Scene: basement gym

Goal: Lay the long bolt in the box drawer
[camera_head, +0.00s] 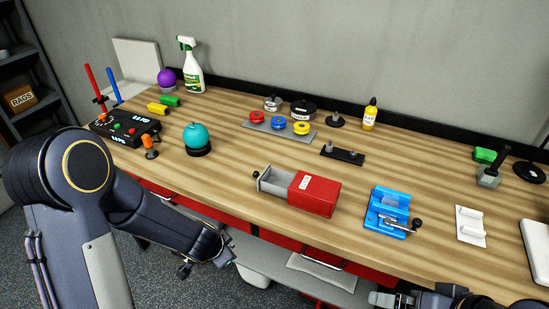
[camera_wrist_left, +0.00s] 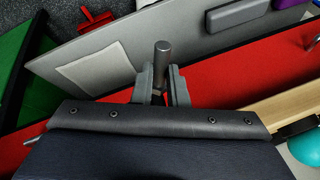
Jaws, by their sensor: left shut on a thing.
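My left gripper (camera_wrist_left: 161,85) is shut on a grey metal rod, the long bolt (camera_wrist_left: 162,58), whose round end sticks out past the fingers in the left wrist view. In the head view my left arm hangs in front of the workbench; the bolt cannot be made out clearly there. The red box (camera_head: 318,194) with a white label lies on the bench. Its grey drawer (camera_head: 273,181) is pulled out to the left, with a small knob on its end, and looks empty. My right gripper (camera_head: 392,299) shows only partly at the bottom edge; its jaws are unclear.
A blue clamp fixture (camera_head: 387,213) and a white holder (camera_head: 470,226) stand right of the box. A teal ball (camera_head: 196,136) on a black base and a control box (camera_head: 125,126) stand left. The wooden bench (camera_head: 235,185) is clear just left of the drawer.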

